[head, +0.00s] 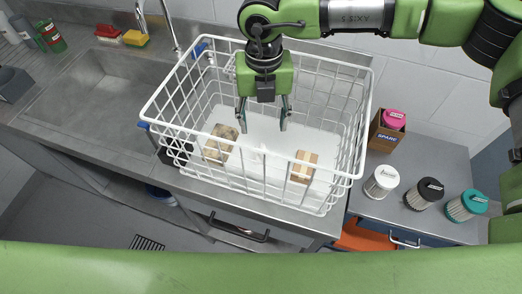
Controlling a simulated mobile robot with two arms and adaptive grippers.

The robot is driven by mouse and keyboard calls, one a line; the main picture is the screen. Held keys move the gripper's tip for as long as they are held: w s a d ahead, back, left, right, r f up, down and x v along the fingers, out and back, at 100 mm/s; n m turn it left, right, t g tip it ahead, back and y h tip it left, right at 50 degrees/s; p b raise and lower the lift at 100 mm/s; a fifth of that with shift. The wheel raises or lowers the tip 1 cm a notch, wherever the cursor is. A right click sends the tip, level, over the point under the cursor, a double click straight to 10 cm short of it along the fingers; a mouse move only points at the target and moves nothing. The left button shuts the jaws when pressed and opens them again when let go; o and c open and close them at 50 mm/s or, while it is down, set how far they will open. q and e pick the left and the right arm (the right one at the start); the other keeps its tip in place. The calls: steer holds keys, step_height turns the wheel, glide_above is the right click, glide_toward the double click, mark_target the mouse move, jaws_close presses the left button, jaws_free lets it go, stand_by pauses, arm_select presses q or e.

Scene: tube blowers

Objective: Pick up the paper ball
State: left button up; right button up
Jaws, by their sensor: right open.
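A crumpled beige-brown lump (220,143), which looks like the paper ball, lies in the left part of a white wire basket (264,190) on the counter. My right gripper (262,122) points down into the basket from above, its two fingers apart with nothing seen between them. It is above and to the right of the lump, not visibly touching it. A small tan block with a light band (304,167) lies at the right of the basket. A whitish shape near the basket's middle is hard to tell. My left gripper is not in view.
The basket's wire walls and blue handles (200,48) surround the gripper. A sink (95,90) is at left. On the right, a lower grey surface holds a cardboard box (384,132) and white (381,182), black (424,194) and teal-capped (466,206) round filters.

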step_height(320, 180, down, 8)
steer(key=shift+r+p, duration=0.2)
steer(key=shift+p, duration=0.95)
steer(key=shift+a+f, duration=0.1)
steer(key=shift+f, duration=0.15)
step_height(320, 180, down, 4)
steer(key=p, duration=0.3)
steer(key=shift+a+f, duration=0.1)
steer(key=shift+a, duration=0.05)
steer(key=shift+f, duration=0.3)
steer(key=c, duration=0.9)
